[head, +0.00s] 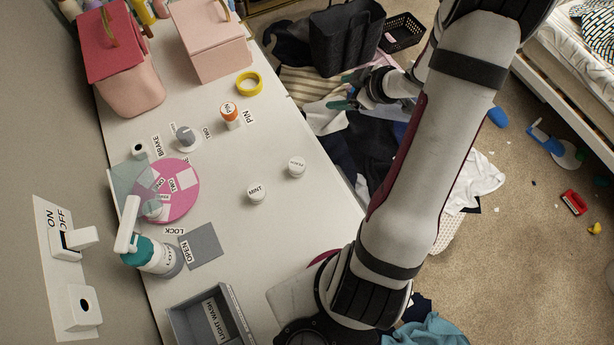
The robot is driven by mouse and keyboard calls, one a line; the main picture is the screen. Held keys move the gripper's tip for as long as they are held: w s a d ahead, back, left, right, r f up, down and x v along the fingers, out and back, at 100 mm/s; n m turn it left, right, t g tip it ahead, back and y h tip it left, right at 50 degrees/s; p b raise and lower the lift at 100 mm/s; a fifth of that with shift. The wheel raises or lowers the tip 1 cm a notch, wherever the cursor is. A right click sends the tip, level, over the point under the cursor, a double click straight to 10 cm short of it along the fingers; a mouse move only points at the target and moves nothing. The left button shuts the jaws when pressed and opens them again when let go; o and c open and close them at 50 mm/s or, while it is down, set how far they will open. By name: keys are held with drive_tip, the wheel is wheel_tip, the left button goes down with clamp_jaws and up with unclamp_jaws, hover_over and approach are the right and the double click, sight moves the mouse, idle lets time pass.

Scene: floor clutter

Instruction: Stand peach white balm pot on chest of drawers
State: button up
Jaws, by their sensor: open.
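A small white pot with a label that seems to read PEACH (297,168) stands upright on a long pale top, which may be the chest of drawers (240,235); no drawer fronts show. A similar white pot labelled MINT (256,193) stands just left of it and nearer. My gripper (348,91) is open, beyond the top's right edge, over the dark and striped clothes. It is apart from both pots, above and right of them in the picture. Nothing shows between its fingers, though they blend into the clutter.
A yellow ring (249,83), an orange PIN piece (229,113), a pink disc (172,192), a lotion pump bottle (150,252) and a grey LIGHT WASH bin (208,316) share the top. Pink boxes (122,65) stand at the back. A black bag (346,38) and clothes lie right.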

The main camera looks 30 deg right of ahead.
wheel_tip(320, 180, up, 11)
drive_tip(key=s+a+m+g+h, duration=0.1)
drive_tip(key=s+m+g+h, duration=0.15)
drive_tip(key=m+h, duration=0.45)
drive_tip(key=s+a+r+m+g+y, duration=0.1)
drive_tip(key=s+a+m+g+y, duration=0.2)
drive_tip(key=s+a, duration=0.7)
drive_tip(key=s+a+r+m+g+y, duration=0.1)
drive_tip(key=s+a+m+g+y, duration=0.2)
drive_tip(key=s+a, duration=0.8)
drive_tip(key=shift+a+r+y, duration=0.3)
drive_tip(key=shift+a, duration=0.7)
